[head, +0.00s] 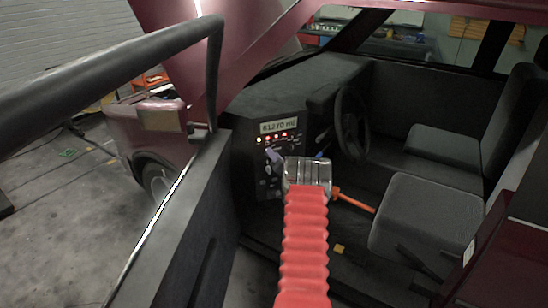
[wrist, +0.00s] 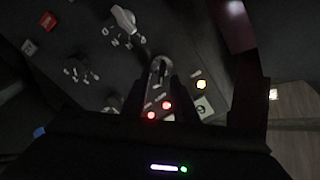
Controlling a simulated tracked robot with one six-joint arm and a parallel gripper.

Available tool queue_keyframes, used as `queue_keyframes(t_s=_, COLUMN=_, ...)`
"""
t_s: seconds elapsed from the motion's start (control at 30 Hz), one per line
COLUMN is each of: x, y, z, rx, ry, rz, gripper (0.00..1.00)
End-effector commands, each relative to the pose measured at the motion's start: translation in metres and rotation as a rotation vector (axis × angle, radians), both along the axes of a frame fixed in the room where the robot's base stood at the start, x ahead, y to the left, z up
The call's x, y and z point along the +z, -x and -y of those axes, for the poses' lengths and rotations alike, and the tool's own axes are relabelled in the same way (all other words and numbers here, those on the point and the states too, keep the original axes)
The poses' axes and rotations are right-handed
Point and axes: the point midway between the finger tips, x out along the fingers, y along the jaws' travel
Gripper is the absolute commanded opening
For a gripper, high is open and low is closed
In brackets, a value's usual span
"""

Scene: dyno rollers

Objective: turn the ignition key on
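In the wrist view, a grey upright piece with a rounded end, which looks like the ignition key (wrist: 160,70), stands out from the dark panel. My gripper (wrist: 162,88) is open, with one dark finger on each side of it; whether either finger touches it I cannot tell. In the head view, my gripper (head: 296,156) is in front of the dash panel (head: 244,160), below its mileage display (head: 279,125). My arm hides the key there.
In the head view, the steering wheel (head: 351,121) and an orange-red rod (head: 355,201) are to the right; the door (head: 185,225) is left.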

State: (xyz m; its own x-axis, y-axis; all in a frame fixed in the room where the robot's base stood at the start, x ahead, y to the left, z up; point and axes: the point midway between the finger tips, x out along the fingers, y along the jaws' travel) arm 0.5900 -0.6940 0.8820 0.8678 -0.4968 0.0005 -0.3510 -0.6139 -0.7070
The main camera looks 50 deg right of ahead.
Motion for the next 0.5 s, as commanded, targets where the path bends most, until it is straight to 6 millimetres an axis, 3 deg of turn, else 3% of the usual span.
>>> queue_keyframes(t_s=0.27, x=0.000, y=0.002, z=-0.001, rx=0.001, ry=0.000, rz=-0.001, gripper=0.26)
queue_keyframes(t_s=0.5, x=0.000, y=0.017, z=-0.010, rx=0.000, ry=-0.001, rz=-0.001, gripper=0.26)
